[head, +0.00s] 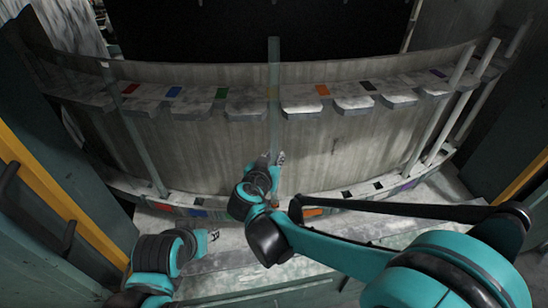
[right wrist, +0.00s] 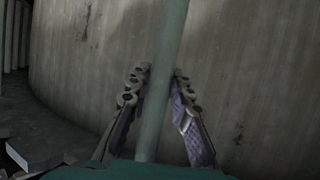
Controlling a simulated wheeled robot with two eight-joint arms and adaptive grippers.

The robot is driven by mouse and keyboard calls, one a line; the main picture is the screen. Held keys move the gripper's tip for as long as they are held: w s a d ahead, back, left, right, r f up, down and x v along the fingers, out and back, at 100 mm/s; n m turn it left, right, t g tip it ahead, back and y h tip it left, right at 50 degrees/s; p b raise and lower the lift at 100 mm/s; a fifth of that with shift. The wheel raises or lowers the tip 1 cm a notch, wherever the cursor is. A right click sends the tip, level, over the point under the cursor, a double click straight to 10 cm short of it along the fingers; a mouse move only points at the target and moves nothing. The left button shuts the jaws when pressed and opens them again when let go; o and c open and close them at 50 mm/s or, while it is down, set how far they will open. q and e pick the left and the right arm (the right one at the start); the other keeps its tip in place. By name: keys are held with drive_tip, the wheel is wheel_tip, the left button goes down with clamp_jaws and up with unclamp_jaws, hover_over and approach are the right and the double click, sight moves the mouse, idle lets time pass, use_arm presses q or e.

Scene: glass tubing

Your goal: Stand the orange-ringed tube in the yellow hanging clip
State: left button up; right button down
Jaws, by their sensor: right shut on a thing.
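My right gripper (head: 270,170) is shut on a long pale grey-green tube (head: 274,120) and holds it roughly upright. In the right wrist view the tube (right wrist: 166,80) runs between the two fingers (right wrist: 160,100). Its upper part stands at the rack's upper ledge, in line with the yellow-marked clip (head: 267,93), and its top rises above the ledge. The tube partly hides the yellow mark, so I cannot tell whether it is inside the clip or in front of it. No orange ring shows clearly. My left gripper (head: 213,236) is low at the left; its jaw opening is unclear.
The curved upper ledge (head: 245,104) carries clips with red, blue, green, orange, black and purple marks. A lower ledge (head: 330,203) has matching marks. One tube (head: 135,135) stands at the left and several (head: 438,105) at the right. Dark panels with yellow bars flank both sides.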

drive_tip(key=shift+f+b, duration=1.7)
drive_tip(key=shift+f, duration=0.55)
drive_tip(key=c, duration=1.3)
unclamp_jaws()
drive_tip(key=v, duration=1.2)
drive_tip(key=s+d+f+n+g+y, duration=0.1)
drive_tip(key=s+d+f+g, duration=0.1)
drive_tip(key=s+d, duration=0.2)
drive_tip(key=s+d+f+n+g+y, duration=0.1)
drive_tip(key=s+d+f+g, duration=0.1)
drive_tip(key=d, duration=0.8)
drive_tip(key=s+d+f+n+g+y, duration=0.1)
drive_tip(key=s+d+f+g, duration=0.1)
drive_tip(key=s+d, duration=0.3)
drive_tip(key=shift+s+d+f+y, duration=0.15)
drive_tip(key=shift+s+d+f, duration=0.05)
drive_tip(key=shift+d+f, duration=0.25)
drive_tip(key=shift+s+d+f+y, duration=0.2)
drive_tip(key=shift+d+f, duration=0.1)
drive_tip(key=shift+d, duration=0.15)
